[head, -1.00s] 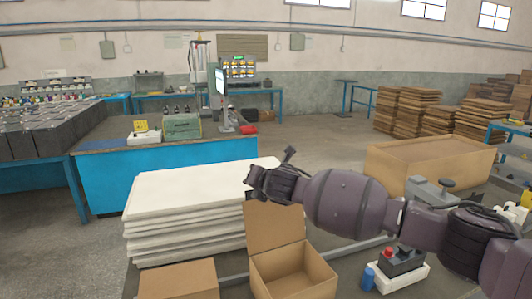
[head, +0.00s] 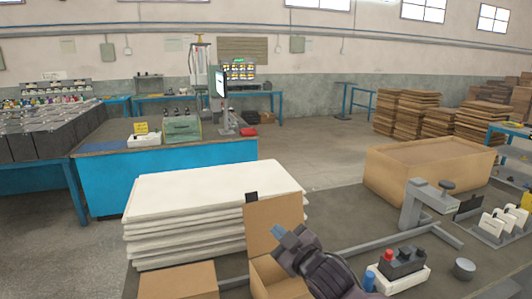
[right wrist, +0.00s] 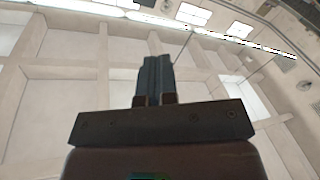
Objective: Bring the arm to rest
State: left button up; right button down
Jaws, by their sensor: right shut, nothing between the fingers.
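My right gripper (head: 284,236) is low in the head view, in front of the open cardboard box (head: 275,222). Its fingers are together and empty, pointing up and to the left, and its arm comes in from the bottom edge. In the right wrist view the closed fingers (right wrist: 154,78) stand upright against the ceiling and windows, with nothing between them. My arm hides part of the box's opening. My left gripper is not in view.
A stack of white boards (head: 205,210) stands left of the box. A closed carton (head: 178,280) is at the front left. A white tray with a dark device (head: 403,262) and a grey clamp stand (head: 412,205) are right. A large carton (head: 428,170) stands behind.

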jog(key=s+d+f+m+g+h, duration=0.2)
jog(key=s+d+f+m+h, duration=0.8)
jog(key=s+d+f, duration=1.2)
jog(key=s+d+f+m+g, duration=0.1)
jog(key=s+d+f, duration=0.1)
jog(key=s+f, duration=0.5)
jog(key=shift+s+d+f+m+g, duration=0.2)
jog(key=shift+s+d+m+g, duration=0.15)
jog(key=shift+s, duration=0.7)
